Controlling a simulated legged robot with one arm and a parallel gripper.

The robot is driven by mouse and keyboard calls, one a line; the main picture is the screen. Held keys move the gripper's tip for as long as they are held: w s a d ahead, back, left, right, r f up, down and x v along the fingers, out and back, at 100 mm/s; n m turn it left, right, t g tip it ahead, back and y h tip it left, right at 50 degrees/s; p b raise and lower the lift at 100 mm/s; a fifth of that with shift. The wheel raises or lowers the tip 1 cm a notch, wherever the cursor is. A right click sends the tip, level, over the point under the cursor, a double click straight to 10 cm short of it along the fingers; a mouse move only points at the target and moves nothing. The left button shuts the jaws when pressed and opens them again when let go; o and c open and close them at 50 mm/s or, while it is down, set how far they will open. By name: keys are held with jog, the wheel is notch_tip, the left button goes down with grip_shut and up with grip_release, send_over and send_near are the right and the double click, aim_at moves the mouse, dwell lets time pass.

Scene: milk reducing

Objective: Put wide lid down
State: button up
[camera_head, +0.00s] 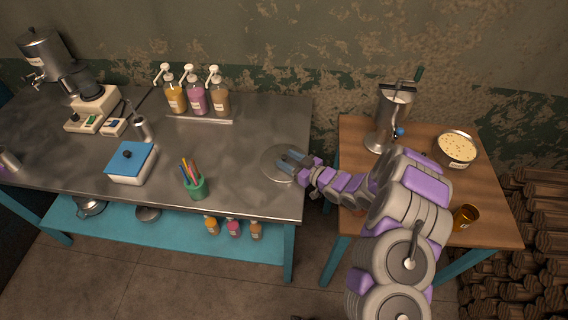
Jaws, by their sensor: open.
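The wide lid (270,164) is a flat grey metal disc. It lies on the right end of the metal table (249,119), near the table's right edge. My gripper (284,163) is open over the lid, with its two fingers on either side of the lid's middle. The fingers hide part of the lid's right side, and the knob is hard to make out between them. I cannot tell whether the fingers touch the lid.
Left of the lid stand a green pen cup (196,188), a blue-topped box (131,161) and pump bottles (197,98). On the wooden table (350,135) are a metal grinder (391,112), a pot (456,150) and an amber glass (465,217). A gap separates the tables.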

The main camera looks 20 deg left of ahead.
grip_shut()
dwell(0.6)
